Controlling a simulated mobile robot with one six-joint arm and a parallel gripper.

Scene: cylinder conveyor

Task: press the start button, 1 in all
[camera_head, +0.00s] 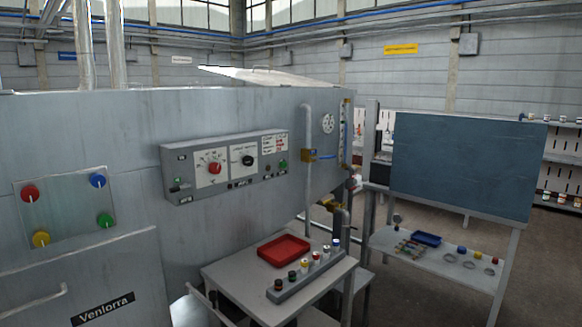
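A grey control panel box (225,196) is fixed to the side of the large metal machine. It carries a red knob (215,168) on a white dial plate and a black knob (247,160) on another. The labels are too small to read, so I cannot tell which is the start button. My gripper is not seen in this view.
A clear plate on the machine (130,130) carries red, blue, yellow and green knobs. Below stands a small table (225,271) with a red tray (284,250) and a rack of small bottles (300,275). Pipes and valves stand right of the panel. A workbench (455,270) is further right.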

